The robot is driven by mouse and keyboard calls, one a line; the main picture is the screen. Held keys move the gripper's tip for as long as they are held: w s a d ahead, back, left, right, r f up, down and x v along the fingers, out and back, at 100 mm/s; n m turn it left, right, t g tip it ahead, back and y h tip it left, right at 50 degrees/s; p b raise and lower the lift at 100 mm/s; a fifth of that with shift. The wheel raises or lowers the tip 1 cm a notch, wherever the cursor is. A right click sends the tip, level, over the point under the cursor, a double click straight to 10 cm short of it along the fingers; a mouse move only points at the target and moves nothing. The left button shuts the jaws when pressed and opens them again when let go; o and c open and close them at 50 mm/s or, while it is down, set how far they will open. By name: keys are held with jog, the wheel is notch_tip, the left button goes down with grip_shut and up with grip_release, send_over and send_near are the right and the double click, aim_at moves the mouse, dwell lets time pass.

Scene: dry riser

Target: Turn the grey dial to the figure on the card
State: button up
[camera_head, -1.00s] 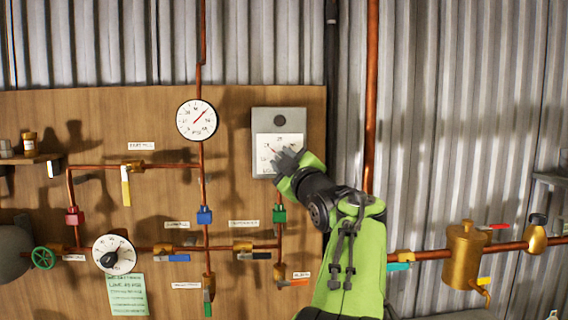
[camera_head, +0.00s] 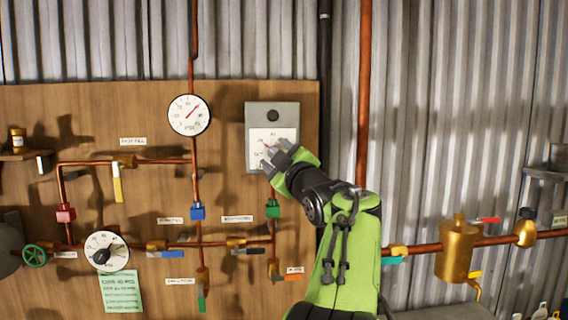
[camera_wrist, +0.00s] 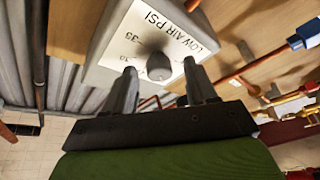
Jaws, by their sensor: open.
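The grey dial (camera_wrist: 157,66) is a round knob on a white face marked LOW AIR PSI, with figures such as 35 and 30. In the head view its grey box (camera_head: 286,110) hangs at the upper right of the wooden board, and my gripper hides the knob. My gripper (camera_wrist: 159,76) is open in front of the face, its fingers to either side of the knob in the wrist view. I cannot tell whether they touch it. In the head view my gripper (camera_head: 272,157) covers the lower face. A green card (camera_head: 121,293) hangs at the lower left; its writing is too small to read.
A round gauge (camera_head: 189,115) with a red needle is left of the box. A white dial with a black knob (camera_head: 102,256) sits above the card. Copper pipes (camera_head: 215,243) with several coloured valves cross the board below. A brass vessel (camera_head: 458,250) stands at the right.

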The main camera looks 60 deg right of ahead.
jog(key=b+v, duration=0.4)
jog(key=v, duration=1.1)
jog(key=shift+a+f, duration=0.15)
